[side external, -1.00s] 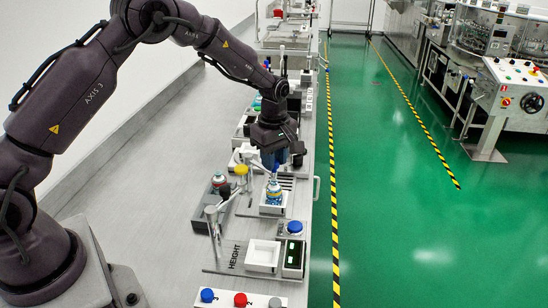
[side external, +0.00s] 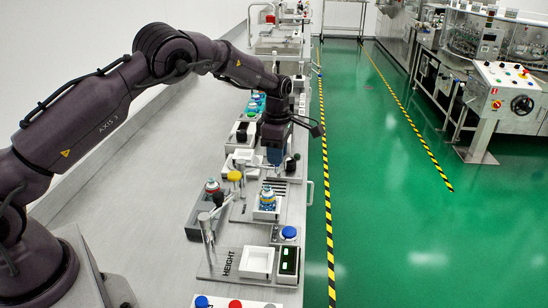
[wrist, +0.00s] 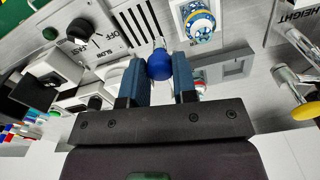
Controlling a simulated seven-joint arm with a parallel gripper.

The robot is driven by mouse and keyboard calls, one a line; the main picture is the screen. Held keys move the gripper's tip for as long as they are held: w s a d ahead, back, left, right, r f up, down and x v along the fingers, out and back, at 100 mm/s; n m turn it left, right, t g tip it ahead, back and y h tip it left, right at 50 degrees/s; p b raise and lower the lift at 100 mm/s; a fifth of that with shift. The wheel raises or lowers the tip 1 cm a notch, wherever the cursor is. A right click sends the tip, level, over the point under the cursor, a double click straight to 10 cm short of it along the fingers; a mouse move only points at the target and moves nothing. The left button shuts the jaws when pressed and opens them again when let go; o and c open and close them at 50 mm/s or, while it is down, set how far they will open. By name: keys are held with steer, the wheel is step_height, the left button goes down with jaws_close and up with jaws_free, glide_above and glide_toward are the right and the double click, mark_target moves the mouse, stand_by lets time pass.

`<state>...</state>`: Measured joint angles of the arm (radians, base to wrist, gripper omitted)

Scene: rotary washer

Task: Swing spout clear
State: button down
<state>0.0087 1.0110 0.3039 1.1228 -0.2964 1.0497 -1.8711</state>
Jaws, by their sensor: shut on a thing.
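My gripper (wrist: 160,78) points down at the washer station, its two blue fingers shut on a dark blue ball knob (wrist: 158,65). A short metal stem shows beyond the ball in the wrist view. In the side view my gripper (side external: 274,154) stands just behind the blue-and-white bottle (side external: 267,202). That bottle sits upright in a white square holder, apart from my fingers; it also shows in the wrist view (wrist: 199,20). The spout is mostly hidden by my gripper, and no spout shows over the bottle.
A second bottle (side external: 212,187) stands in a grey tray (side external: 194,233) to the left. A yellow disc (side external: 234,176) on a metal post is close by. A white tray (side external: 257,263) and height display (side external: 289,262) lie in front. A dark dial (wrist: 78,29) is near my fingers.

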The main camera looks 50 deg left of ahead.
steer(key=shift+w+a+r+n, duration=0.1)
steer(key=shift+w+a+n, duration=0.35)
steer(key=shift+a+n, duration=0.6)
steer(key=shift+w+a+f+n, duration=0.1)
steer(key=shift+w+a+n, duration=0.5)
steer(key=shift+n, duration=0.75)
steer(key=shift+w+a+r+n, duration=0.1)
steer(key=shift+w+a+n, duration=0.25)
steer(key=shift+a+n, duration=0.7)
steer(key=c, duration=0.9)
jaws_free()
steer(key=shift+d, duration=0.1)
step_height(320, 180, up, 13)
